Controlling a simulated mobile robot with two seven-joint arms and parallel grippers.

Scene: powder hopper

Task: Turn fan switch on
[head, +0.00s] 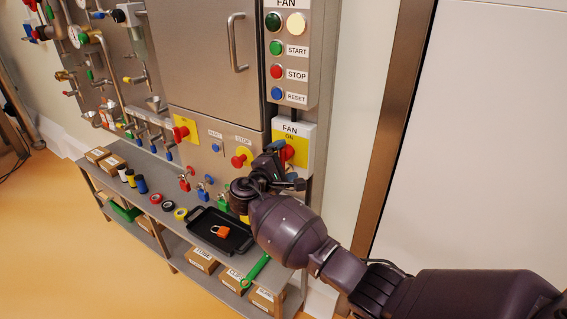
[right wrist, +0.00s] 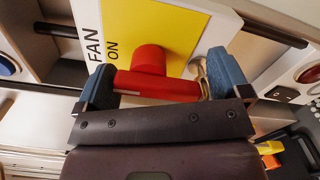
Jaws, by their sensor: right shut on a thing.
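The fan switch is a red rotary handle (right wrist: 150,80) on a yellow plate (right wrist: 165,35) marked FAN and ON. In the head view, part of the red handle (head: 287,152) shows beside my right gripper (head: 282,165) on the white fan box (head: 306,140). In the right wrist view, my right gripper (right wrist: 160,88) has its blue fingertips at the two ends of the red handle bar, shut on it. A metal shackle-like piece (right wrist: 203,70) sits by the right fingertip. The OFF mark is not readable. My left gripper is out of view.
Above the fan box is a panel (head: 290,50) with START, STOP and RESET buttons. Below left, a shelf (head: 185,192) carries a black tray (head: 205,242) with an orange padlock (head: 220,231), tape rolls and boxes. A door frame (head: 395,120) stands to the right.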

